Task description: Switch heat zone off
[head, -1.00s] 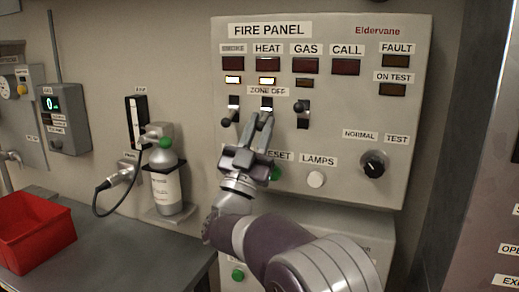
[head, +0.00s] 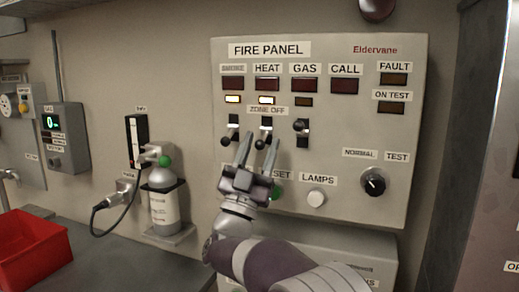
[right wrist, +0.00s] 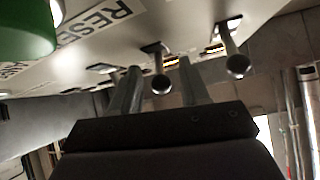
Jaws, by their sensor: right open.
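The fire panel (head: 390,215) hangs on the wall. Its HEAT zone switch (head: 266,122) has its black-knobbed lever pointing down, and the amber lamp (head: 266,100) above it is lit. My right gripper (head: 259,141) is open just below that switch, its fingertips either side of the lever knob. In the right wrist view the lever knob (right wrist: 161,84) shows between the two spread fingers, with no finger clearly touching it. The SMOKE lever (head: 226,141) also points down with its lamp lit. The GAS lever (head: 299,126) stands up, its lamp dark. My left gripper is out of view.
A green reset button (head: 277,192), partly behind my gripper, a white LAMPS button (head: 317,198) and a black rotary knob (head: 374,181) sit lower on the panel. A gas bottle (head: 164,205) and a red bin (head: 35,255) are to the left.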

